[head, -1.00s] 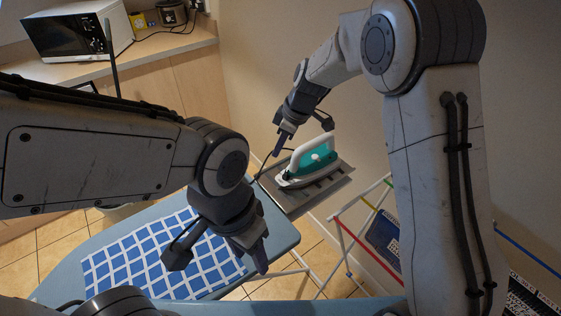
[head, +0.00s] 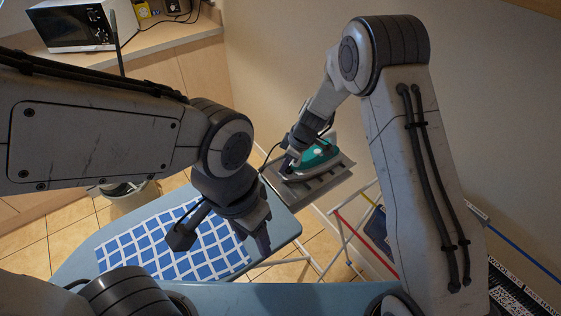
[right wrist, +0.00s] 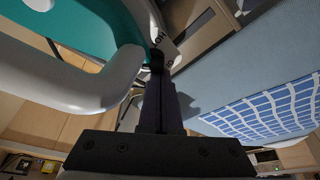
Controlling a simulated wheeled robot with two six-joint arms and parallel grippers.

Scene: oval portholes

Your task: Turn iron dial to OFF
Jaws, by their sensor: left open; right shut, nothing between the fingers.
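The iron (head: 318,159), teal and white, sits on the grey rest (head: 325,185) at the far end of the ironing board. In the right wrist view the iron (right wrist: 85,25) fills the upper left, with its pale handle (right wrist: 75,85) across it. Dark lettering on a pale part, perhaps the dial (right wrist: 158,38), shows just beyond my fingertips; its setting is not clear. My right gripper (head: 287,164) is shut and empty, its tips at the iron beside this part; contact cannot be told. My left gripper (head: 262,238) is open and empty above the board.
A blue checked cloth (head: 165,240) lies on the blue ironing board (head: 75,262). A counter (head: 165,42) with a microwave (head: 75,28) stands at the back left. A drying rack (head: 345,225) stands right of the board, and the wall is close behind the iron.

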